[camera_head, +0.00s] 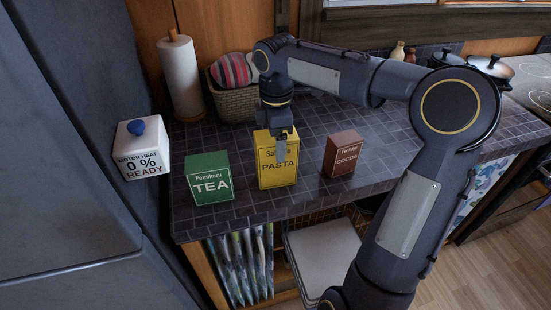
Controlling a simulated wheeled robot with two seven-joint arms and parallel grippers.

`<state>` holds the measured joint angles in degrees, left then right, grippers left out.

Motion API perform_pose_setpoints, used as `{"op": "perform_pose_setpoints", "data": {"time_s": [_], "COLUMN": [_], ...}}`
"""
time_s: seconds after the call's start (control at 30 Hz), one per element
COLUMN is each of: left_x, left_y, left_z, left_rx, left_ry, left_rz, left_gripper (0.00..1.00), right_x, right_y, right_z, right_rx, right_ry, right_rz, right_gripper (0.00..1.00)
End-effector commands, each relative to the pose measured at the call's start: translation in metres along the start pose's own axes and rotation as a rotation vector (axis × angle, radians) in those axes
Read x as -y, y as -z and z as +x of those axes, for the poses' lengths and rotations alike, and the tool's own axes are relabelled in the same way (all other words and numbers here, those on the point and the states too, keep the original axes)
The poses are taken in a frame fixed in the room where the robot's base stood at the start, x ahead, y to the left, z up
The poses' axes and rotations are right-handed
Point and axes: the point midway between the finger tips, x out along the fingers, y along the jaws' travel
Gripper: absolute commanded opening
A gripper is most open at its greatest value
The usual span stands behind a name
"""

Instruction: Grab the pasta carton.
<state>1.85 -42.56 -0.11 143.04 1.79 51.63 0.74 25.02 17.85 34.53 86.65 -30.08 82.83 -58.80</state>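The yellow pasta carton (265,177) stands upright on the dark tiled counter, between a green tea carton (209,184) and a brown cocoa carton (343,154). My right arm comes in from the right and reaches down over the pasta carton. My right gripper (281,146) points downward at the carton's top, with a finger in front of its upper front face and covering part of the lettering. The other finger is hidden, so I cannot tell whether the gripper is closed on the carton. My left gripper is not in view.
A paper towel roll (181,80) and a wicker basket (234,104) stand behind the cartons. A white box (141,157) with a blue knob is at left. Pots (490,66) sit at the back right. The dark tiled counter (303,195) has bare room around the cartons.

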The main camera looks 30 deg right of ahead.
Motion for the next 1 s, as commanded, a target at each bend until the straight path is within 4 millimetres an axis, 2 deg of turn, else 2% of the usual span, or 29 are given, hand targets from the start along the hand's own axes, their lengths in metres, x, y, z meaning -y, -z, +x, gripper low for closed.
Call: {"op": "perform_pose_setpoints", "data": {"time_s": [0.17,0.7,1.0], "left_x": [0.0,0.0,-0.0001], "left_y": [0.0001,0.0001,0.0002], "left_z": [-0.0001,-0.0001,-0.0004], "left_rx": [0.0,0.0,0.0], "left_ry": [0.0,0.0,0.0], "left_rz": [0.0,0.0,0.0], "left_gripper": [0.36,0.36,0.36], "right_x": [0.0,0.0002,-0.0001], "right_y": [0.0001,0.0002,0.0004], "right_z": [-0.0002,-0.0006,-0.0033], "right_rx": [0.0,0.0,0.0], "right_ry": [0.0,0.0,-0.002], "right_rz": [0.0,0.0,0.0], "right_gripper": [0.74,0.03,0.02]}}
